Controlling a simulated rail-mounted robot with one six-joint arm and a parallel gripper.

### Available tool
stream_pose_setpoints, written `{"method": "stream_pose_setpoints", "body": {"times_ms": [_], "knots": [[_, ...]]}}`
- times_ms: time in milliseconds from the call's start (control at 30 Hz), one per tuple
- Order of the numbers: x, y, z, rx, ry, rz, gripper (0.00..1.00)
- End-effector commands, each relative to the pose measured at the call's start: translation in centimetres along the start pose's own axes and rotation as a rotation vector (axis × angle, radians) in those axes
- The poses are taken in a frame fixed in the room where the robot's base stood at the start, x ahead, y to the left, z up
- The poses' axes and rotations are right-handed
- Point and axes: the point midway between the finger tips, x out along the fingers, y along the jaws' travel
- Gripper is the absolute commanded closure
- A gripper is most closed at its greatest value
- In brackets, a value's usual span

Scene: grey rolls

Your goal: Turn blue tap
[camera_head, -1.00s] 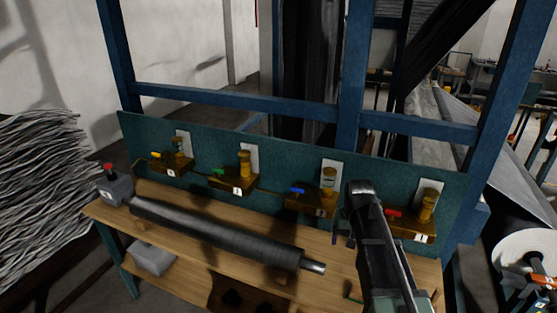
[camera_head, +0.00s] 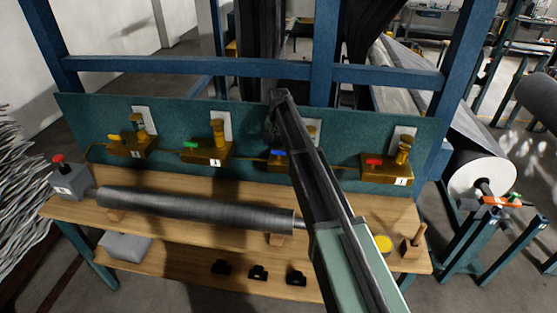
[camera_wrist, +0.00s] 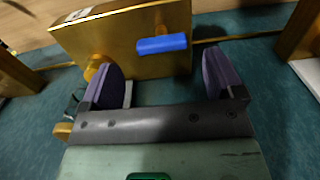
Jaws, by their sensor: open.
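The blue tap handle (camera_head: 278,153) is a short blue lever on a brass block (camera_head: 282,165) on the teal panel. In the head view my arm hides part of this block. In the wrist view the blue handle (camera_wrist: 162,44) lies crosswise on the block's face (camera_wrist: 120,38), just beyond the fingertips and roughly between their lines. My gripper (camera_wrist: 163,72) is open, with a dark finger on each side and nothing held. In the head view my gripper (camera_head: 273,125) is at the panel near the blue tap, its fingers hard to make out.
Yellow (camera_head: 114,138), green (camera_head: 191,144) and red (camera_head: 374,162) taps share the panel (camera_head: 75,115). A grey roll (camera_head: 190,205) lies on the wooden bench (camera_head: 190,178) below. A grey box with a red button (camera_head: 66,182) stands at the left end.

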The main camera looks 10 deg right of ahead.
Motion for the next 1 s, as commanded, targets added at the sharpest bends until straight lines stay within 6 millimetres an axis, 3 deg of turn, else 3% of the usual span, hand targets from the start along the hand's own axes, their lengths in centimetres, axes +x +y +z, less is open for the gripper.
{"method": "stream_pose_setpoints", "body": {"times_ms": [33,133,467,800,1000], "knots": [[2.4,0.0,0.0,0.0,0.0,0.0,0.13],[3.8,0.0,0.0,0.0,0.0,0.0,0.13],[3.8,0.0,0.0,-0.001,0.0,0.0,0.13],[3.8,0.0,0.0,-0.001,0.0,0.0,0.62],[3.8,0.0,0.0,-0.012,0.0,0.0,0.62]]}}
